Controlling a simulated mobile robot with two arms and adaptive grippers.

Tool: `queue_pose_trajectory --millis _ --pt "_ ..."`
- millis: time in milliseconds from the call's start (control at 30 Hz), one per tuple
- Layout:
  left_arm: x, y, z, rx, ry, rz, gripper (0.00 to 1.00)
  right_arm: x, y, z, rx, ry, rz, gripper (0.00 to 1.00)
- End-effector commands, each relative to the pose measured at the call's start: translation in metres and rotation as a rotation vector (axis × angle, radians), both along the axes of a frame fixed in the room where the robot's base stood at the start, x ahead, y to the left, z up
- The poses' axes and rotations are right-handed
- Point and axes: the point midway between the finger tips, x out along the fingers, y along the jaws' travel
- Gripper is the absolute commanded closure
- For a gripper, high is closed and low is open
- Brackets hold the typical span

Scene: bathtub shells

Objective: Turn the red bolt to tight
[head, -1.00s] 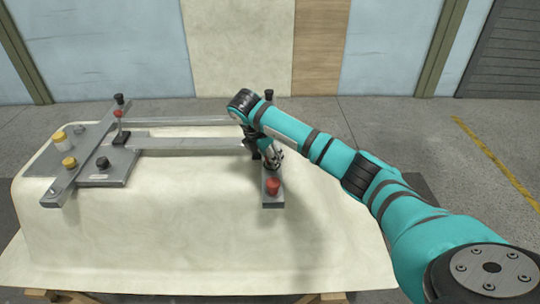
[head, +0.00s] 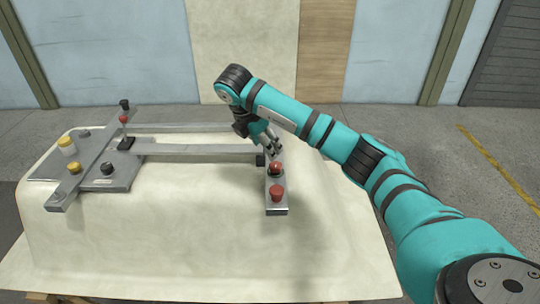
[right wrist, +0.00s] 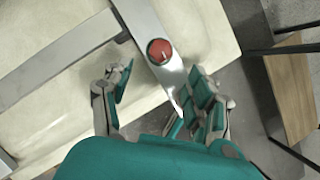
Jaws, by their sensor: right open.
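Two red knobs sit on a short metal bar (head: 276,209) at the right of the pale shell. One is near the front end (head: 277,193), the other behind it (head: 276,168). I cannot tell which is the red bolt. My right gripper (head: 273,150) is open and empty, just above and behind the rear knob, apart from it. In the right wrist view, one red round head with a pale line (right wrist: 160,51) lies on the bar, ahead of and between the spread fingers (right wrist: 155,95). My left gripper is not in view.
The pale tub shell (head: 170,235) carries long metal rails (head: 190,150). Open floor lies to the right.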

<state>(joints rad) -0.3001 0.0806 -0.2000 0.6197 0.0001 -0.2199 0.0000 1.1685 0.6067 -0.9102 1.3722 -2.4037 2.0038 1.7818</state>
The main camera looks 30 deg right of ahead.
Motion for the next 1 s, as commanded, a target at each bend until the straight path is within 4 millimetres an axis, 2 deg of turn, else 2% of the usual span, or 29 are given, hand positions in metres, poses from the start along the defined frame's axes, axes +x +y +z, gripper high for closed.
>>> queue_pose_trajectory --millis 33,200,833,933,1000 --pt "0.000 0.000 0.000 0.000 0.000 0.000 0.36 0.000 0.001 0.009 -0.004 -0.003 -0.002 0.42" --pt "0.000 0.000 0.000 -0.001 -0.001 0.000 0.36 -0.002 0.008 0.023 -0.002 -0.001 -0.002 0.42" --pt "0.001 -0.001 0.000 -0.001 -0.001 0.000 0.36 -0.003 0.011 0.025 0.002 0.001 0.000 0.42" --pt "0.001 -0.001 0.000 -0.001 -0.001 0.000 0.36 -0.002 0.022 0.016 0.037 0.005 0.042 0.42" --pt "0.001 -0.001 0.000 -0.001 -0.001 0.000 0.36 0.000 0.044 0.001 0.102 0.005 0.119 0.42"
